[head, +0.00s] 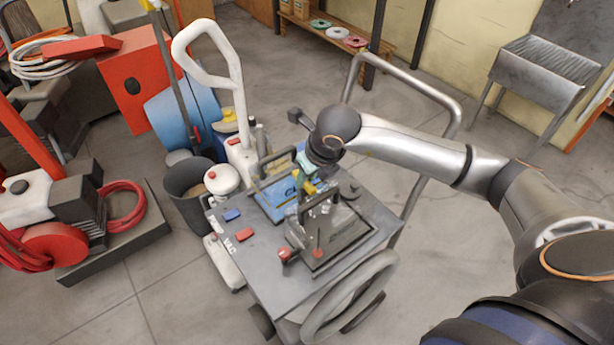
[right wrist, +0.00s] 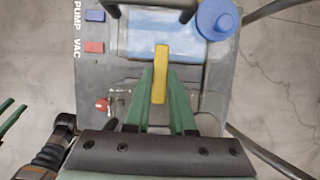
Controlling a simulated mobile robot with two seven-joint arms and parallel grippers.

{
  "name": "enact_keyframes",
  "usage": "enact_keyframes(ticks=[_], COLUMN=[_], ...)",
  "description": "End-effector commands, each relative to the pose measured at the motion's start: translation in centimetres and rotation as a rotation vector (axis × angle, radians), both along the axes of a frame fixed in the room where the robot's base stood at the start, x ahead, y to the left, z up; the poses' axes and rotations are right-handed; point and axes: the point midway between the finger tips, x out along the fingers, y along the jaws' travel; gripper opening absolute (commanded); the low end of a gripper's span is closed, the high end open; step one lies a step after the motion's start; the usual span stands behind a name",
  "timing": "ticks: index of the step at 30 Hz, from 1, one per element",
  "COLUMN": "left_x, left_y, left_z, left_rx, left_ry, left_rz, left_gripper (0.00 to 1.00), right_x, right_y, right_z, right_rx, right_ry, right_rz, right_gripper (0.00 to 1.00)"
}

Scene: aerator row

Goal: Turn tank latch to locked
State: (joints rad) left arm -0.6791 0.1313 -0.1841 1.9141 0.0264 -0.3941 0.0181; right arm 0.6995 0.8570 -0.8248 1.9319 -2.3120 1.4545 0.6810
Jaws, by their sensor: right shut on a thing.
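The tank (right wrist: 135,40), a clear box with blue inside, sits on top of the grey cart (head: 275,290). It also shows in the head view (head: 272,203). The yellow latch (right wrist: 161,60) stands at the tank's near edge in the right wrist view. My right gripper (right wrist: 160,98) is shut on the latch, its green fingers on either side. In the head view the right gripper (head: 308,190) is small and partly hidden by its own wrist. At the left edge of the right wrist view are green finger-like parts, likely my left gripper (right wrist: 10,115), cut off by the frame.
A blue cap (right wrist: 217,18) stands at the tank's right corner in the right wrist view. A blue button (right wrist: 95,15) and a red button (right wrist: 94,47) lie beside the tank. A red knob (head: 285,255) is at the cart's near side. A bucket (head: 190,192) stands left.

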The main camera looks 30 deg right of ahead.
Motion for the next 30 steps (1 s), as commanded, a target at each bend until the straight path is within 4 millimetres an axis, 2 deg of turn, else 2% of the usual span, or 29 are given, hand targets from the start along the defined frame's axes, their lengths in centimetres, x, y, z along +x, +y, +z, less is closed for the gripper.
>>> enact_keyframes(ticks=[11,12,19,26,30], left_x=[0.02,0.02,0.02,0.03,0.03], left_y=[0.0,0.0,0.01,0.0,0.0], left_z=[0.01,0.01,0.01,0.0,-0.01], left_rx=[0.0,0.0,0.0,0.0,0.0], left_ry=[0.0,0.0,-0.001,-0.001,-0.001], left_rz=[0.0,0.0,0.0,0.0,0.0], left_gripper=[0.46,0.46,0.46,0.46,0.46], right_x=[-0.03,-0.03,-0.02,-0.01,-0.24], right_y=[-0.06,-0.06,-0.04,-0.03,-0.05], right_z=[-0.01,-0.02,-0.02,-0.01,0.74], right_rx=[0.0,0.0,0.0,0.0,0.001], right_ry=[0.002,0.002,0.002,0.001,-0.002], right_rz=[-0.008,-0.008,-0.005,-0.004,-0.004], right_gripper=[0.0,0.27,0.53,0.53,0.53])
